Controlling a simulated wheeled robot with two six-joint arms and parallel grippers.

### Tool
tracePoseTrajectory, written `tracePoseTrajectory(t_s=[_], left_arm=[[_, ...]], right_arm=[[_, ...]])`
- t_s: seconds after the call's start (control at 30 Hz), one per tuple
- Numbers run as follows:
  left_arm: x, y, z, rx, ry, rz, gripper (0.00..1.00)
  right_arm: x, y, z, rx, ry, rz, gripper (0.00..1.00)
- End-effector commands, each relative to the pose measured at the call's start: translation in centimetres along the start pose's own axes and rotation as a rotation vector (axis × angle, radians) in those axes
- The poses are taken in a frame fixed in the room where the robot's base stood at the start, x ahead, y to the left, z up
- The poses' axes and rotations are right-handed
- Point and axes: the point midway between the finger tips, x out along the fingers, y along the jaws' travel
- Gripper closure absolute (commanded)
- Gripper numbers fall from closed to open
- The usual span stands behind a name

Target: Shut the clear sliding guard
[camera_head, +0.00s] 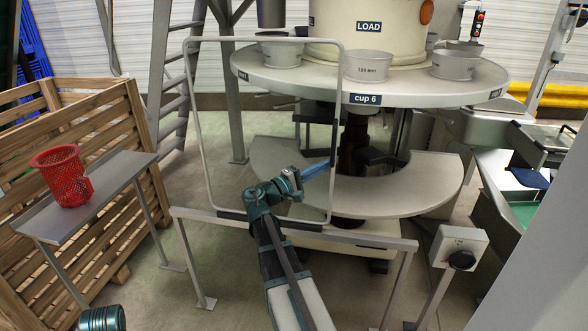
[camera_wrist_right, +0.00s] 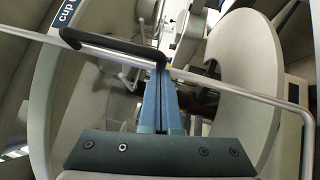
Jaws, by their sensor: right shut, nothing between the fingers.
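The clear sliding guard (camera_head: 190,120) is a see-through panel in a pale rounded frame. It stands upright on a low rail (camera_head: 375,239), in front of the left part of the round machine. Its frame also crosses the right wrist view (camera_wrist_right: 240,91), with a black handle bar (camera_wrist_right: 108,47) on it. My right gripper (camera_head: 328,165) is shut and empty, its blue fingers reaching toward the guard's right upright. In the right wrist view its fingertips (camera_wrist_right: 164,72) are at the frame by the handle's end; I cannot tell if they touch. My left gripper is not in view.
The round table (camera_head: 300,85) with metal cups (camera_head: 368,66) stands behind the guard. A grey control box (camera_head: 460,246) stands at the rail's right end. A side table (camera_head: 110,185) with a red basket (camera_head: 62,175) and a wooden crate (camera_head: 95,95) are at left.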

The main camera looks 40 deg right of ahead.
Motion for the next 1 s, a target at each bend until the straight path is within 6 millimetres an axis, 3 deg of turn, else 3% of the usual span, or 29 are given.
tracePoseTrajectory(t_s=[0.03, 0.1, 0.5, 0.7, 1.0], left_arm=[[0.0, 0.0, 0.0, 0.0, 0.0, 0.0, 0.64], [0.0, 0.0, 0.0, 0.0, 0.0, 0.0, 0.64], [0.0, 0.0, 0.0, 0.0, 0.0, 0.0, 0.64], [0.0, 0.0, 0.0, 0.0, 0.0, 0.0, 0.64], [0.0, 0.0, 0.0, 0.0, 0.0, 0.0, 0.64]], right_arm=[[1.4, -0.4, 1.9, -0.001, -0.008, 0.0, 1.0], [3.1, -0.9, 3.7, 0.0, -0.009, 0.0, 1.0], [12.7, -3.6, 13.2, -0.001, -0.009, -0.001, 1.0], [16.5, -4.7, 16.9, -0.001, -0.007, 0.0, 1.0], [19.7, -5.6, 20.0, 0.001, -0.003, 0.0, 1.0]])
